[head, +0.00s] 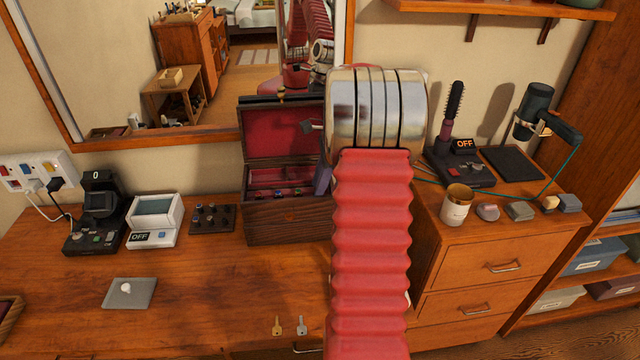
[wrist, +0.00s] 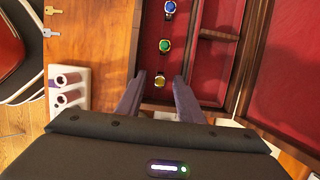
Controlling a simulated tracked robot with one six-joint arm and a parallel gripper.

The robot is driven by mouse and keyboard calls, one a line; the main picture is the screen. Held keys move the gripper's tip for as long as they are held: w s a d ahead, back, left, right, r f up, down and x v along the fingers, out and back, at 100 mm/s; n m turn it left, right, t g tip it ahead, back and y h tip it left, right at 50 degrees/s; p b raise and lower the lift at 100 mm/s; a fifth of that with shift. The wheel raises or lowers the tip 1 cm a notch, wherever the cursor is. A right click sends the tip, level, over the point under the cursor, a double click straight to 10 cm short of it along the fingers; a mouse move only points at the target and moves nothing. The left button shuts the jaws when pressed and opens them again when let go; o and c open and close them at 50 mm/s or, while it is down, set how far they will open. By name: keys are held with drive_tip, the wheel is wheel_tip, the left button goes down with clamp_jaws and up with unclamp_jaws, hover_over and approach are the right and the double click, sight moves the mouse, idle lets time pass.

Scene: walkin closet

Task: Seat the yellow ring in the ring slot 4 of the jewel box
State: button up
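The wooden jewel box (head: 290,222) stands open on the desk against the mirror wall, its lid raised and its red lining showing. In the wrist view its red interior (wrist: 212,62) holds a row of rings: a blue-stoned ring (wrist: 169,8), a green-stoned ring (wrist: 164,45) and a gold ring with a yellowish stone (wrist: 160,79). My gripper (wrist: 157,85) points down over the box with its fingers apart. The yellow ring shows between the fingertips, with gaps on both sides; I cannot tell its depth. In the head view my arm hides most of the gripper.
Two keys (head: 290,326) lie at the desk's front. A dark holder with knobs (head: 212,218), a white device (head: 155,222) and a grey plate (head: 130,293) are left of the box.

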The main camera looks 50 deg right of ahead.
drive_tip(key=v, duration=1.3)
drive_tip(key=shift+r, duration=0.3)
drive_tip(key=shift+d, duration=0.1)
idle(0.5)
drive_tip(key=a+f+n, duration=0.1)
drive_tip(key=n, duration=0.1)
drive_tip(key=s+a+f+n, duration=0.1)
drive_tip(key=f+n, duration=0.1)
drive_tip(key=n, duration=0.1)
drive_tip(key=s+a+f+n+h, duration=0.1)
drive_tip(key=a+n, duration=0.1)
drive_tip(key=shift+s+f+n, duration=0.15)
drive_tip(key=shift+s+n, duration=0.1)
drive_tip(key=shift+n, duration=0.15)
drive_tip(key=s+a+r+n+t, duration=0.1)
drive_tip(key=s+a+n, duration=0.3)
drive_tip(key=a, duration=0.8)
drive_tip(key=s+a+r+n+t+h, duration=0.1)
drive_tip(key=s+a+r+n, duration=0.1)
drive_tip(key=a+n, duration=0.6)
drive_tip(key=s+a+r+n+t, duration=0.1)
drive_tip(key=s+a+n, duration=0.4)
drive_tip(key=a, duration=1.3)
drive_tip(key=shift+s+r+n+t, duration=0.3)
drive_tip(key=shift+s+r+n, duration=0.1)
drive_tip(key=shift+n, duration=0.2)
